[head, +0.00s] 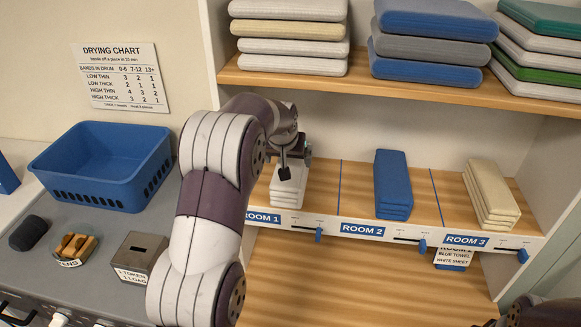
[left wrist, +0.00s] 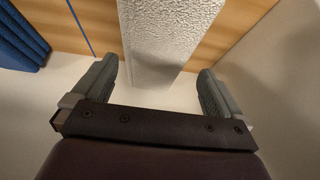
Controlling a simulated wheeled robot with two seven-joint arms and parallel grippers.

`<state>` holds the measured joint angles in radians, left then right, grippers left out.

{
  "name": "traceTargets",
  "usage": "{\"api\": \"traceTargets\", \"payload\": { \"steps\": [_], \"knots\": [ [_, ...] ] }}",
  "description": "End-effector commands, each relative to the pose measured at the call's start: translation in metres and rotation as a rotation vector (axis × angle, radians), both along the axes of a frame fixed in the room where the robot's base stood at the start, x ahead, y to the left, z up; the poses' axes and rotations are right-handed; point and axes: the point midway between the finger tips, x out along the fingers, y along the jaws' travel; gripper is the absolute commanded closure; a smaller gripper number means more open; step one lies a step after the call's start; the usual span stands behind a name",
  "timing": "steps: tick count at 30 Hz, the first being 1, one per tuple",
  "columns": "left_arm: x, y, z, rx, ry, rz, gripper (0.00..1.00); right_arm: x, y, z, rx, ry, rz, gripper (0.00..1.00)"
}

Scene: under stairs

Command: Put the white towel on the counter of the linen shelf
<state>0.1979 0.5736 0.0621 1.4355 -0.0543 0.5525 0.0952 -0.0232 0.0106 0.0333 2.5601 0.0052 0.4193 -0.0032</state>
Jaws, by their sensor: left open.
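A folded white towel stack (head: 288,194) lies in the ROOM 1 bay of the linen shelf (head: 345,228). My left gripper (head: 292,168) is at this stack, partly covering its upper part in the head view. In the left wrist view, the white towel (left wrist: 165,35) runs between the spread fingers of the left gripper (left wrist: 157,88); no grip on it shows. A wooden counter surface (head: 370,285) lies below the bays and looks bare. Only a dark piece of my right arm shows at the bottom right; its gripper is out of view.
Blue towels (head: 392,185) lie in ROOM 2 and cream ones (head: 490,193) in ROOM 3. An upper board (head: 400,85) holds several folded stacks close above. A blue basket (head: 105,165), a token box (head: 140,257) and a small bowl (head: 75,247) stand on the left.

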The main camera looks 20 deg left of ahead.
Motion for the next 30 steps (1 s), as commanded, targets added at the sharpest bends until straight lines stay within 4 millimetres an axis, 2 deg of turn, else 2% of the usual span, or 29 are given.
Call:
{"api": "traceTargets", "payload": {
  "steps": [1, 4, 8, 12, 16, 23, 24, 26, 27, 28, 30],
  "knots": [
    [0.005, 0.001, -0.003, -0.001, 0.004, 0.0, 0.0, 0.0, 0.0, 0.013, 0.0, 0.0, 0.0, 1.0],
    [0.014, 0.003, -0.02, -0.001, 0.002, 0.0, 0.0, 0.0, 0.0, 0.021, 0.0, 0.0, 0.0, 1.0],
    [0.021, 0.005, -0.031, 0.0, 0.001, 0.0, 0.0, 0.0, 0.0, 0.031, 0.0, 0.0, 0.0, 1.0],
    [0.033, 0.007, -0.049, -0.001, 0.003, -0.001, 0.0, 0.0, 0.0, 0.062, 0.0, 0.0, 0.0, 1.0],
    [0.042, 0.009, -0.07, 0.0, 0.0, -0.001, 0.0, 0.0, 0.0, 0.068, 0.0, 0.0, 0.0, 1.0],
    [0.044, 0.01, -0.078, 0.0, -0.001, -0.001, 0.0, 0.0, 0.0, 0.066, 0.0, 0.0, 0.0, 1.0],
    [0.044, 0.01, -0.078, 0.0, -0.001, -0.001, 0.06, 0.0, 0.0, 0.066, 0.0, 0.0, 0.0, 1.0],
    [0.044, 0.01, -0.077, 0.0, -0.001, -0.001, 0.26, 0.0, 0.0, 0.066, 0.0, 0.0, 0.0, 1.0],
    [0.044, 0.01, -0.077, 0.0, -0.002, -0.001, 0.39, 0.0, 0.0, 0.066, 0.0, 0.0, 0.0, 1.0],
    [0.044, 0.01, -0.077, 0.0, -0.002, -0.001, 0.44, 0.0, 0.0, 0.066, 0.0, 0.0, 0.0, 1.0],
    [0.045, 0.01, -0.076, 0.0, -0.003, -0.001, 0.45, 0.0, 0.0, 0.066, 0.0, 0.0, 0.0, 1.0]
  ]
}}
